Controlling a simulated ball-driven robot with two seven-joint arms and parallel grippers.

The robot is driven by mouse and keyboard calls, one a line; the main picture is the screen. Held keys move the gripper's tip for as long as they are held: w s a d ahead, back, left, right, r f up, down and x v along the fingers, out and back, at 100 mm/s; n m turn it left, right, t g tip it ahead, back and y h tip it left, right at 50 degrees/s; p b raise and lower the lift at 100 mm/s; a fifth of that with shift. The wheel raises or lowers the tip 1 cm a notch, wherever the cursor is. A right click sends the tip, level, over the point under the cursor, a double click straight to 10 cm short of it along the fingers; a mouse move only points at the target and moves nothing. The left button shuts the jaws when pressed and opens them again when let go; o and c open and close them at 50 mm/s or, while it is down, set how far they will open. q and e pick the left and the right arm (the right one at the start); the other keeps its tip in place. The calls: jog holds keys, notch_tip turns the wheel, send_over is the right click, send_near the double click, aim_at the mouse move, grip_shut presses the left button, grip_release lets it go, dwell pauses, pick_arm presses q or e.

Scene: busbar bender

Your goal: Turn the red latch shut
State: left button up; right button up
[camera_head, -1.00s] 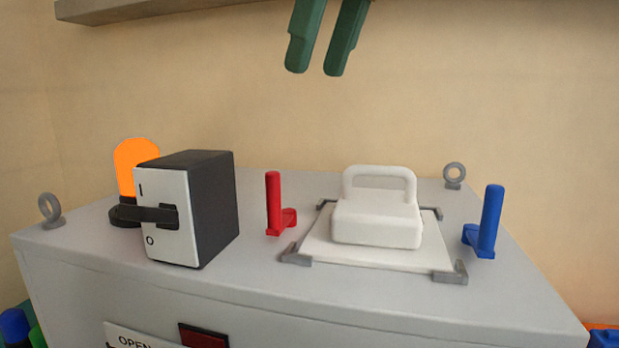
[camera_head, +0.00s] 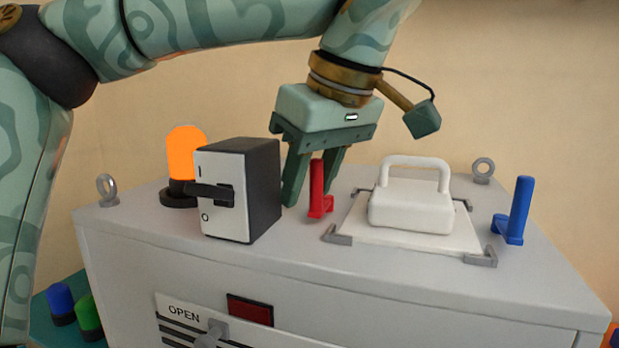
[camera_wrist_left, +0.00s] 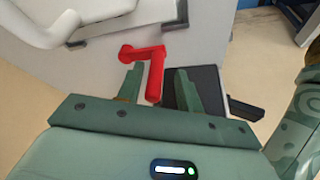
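The red latch (camera_head: 317,188) stands on top of the grey cabinet, its post upright with a short foot at its base. My left gripper (camera_head: 308,196) points down over it. The fingers are apart, one on each side of the post. In the left wrist view the red latch (camera_wrist_left: 156,75) shows its bent arm, with the post between the open fingertips (camera_wrist_left: 160,84) and gaps beside it. My right gripper is in neither view.
A black-and-white switch box (camera_head: 262,190) stands close left of my left gripper, with an orange lamp (camera_head: 185,150) behind it. A white handled block (camera_head: 412,205) on a framed plate and a blue latch (camera_head: 515,210) are to the right.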

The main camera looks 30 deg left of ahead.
pick_arm(q)
jog(key=shift+w+a+f, duration=0.1)
jog(key=shift+w+f, duration=0.1)
jog(key=shift+w, duration=0.35)
jog(key=c, duration=0.5)
jog(key=shift+s, duration=0.2)
grip_shut()
jog(key=shift+r, duration=0.1)
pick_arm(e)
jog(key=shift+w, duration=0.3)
